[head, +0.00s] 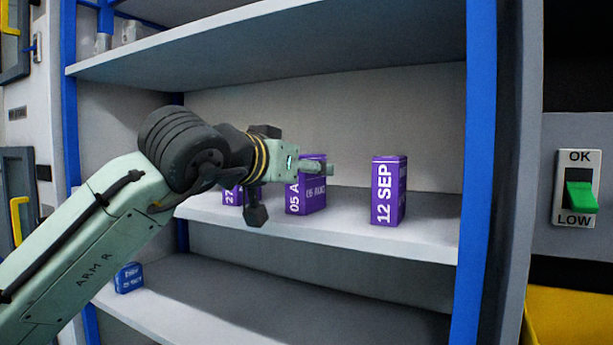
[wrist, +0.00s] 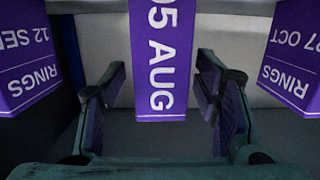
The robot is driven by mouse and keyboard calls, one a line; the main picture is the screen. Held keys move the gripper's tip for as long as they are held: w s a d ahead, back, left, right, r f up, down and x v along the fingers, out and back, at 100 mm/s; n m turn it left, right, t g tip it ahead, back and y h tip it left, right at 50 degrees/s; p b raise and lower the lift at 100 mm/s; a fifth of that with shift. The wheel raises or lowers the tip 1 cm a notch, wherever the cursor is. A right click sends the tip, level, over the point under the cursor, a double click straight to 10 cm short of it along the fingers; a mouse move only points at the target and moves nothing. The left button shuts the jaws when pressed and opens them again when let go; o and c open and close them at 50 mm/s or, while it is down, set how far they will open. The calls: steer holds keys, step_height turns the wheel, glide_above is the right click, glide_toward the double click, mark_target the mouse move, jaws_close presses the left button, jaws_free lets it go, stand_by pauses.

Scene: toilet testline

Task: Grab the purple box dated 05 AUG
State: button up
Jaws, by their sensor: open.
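The purple box dated 05 AUG (head: 293,199) stands upright on the middle shelf, partly hidden behind my gripper (head: 318,168) in the head view. In the wrist view the 05 AUG box (wrist: 160,60) fills the top middle, its label readable. My gripper (wrist: 160,105) is open there, with one finger to the left of the box and one to the right. Its lower end shows between the fingers.
A purple 12 SEP box (head: 388,190) stands to the right on the same shelf (head: 430,236). A purple 27 OCT box (wrist: 295,55) is on the other side, mostly hidden in the head view. A blue box (head: 129,278) sits on the lower shelf. Blue posts (head: 474,170) frame the shelves.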

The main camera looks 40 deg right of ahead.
steer(key=shift+w+d+f, duration=0.1)
steer(key=shift+w+d, duration=0.15)
steer(key=shift+d, duration=0.45)
steer(key=shift+c, duration=0.2)
jaws_close()
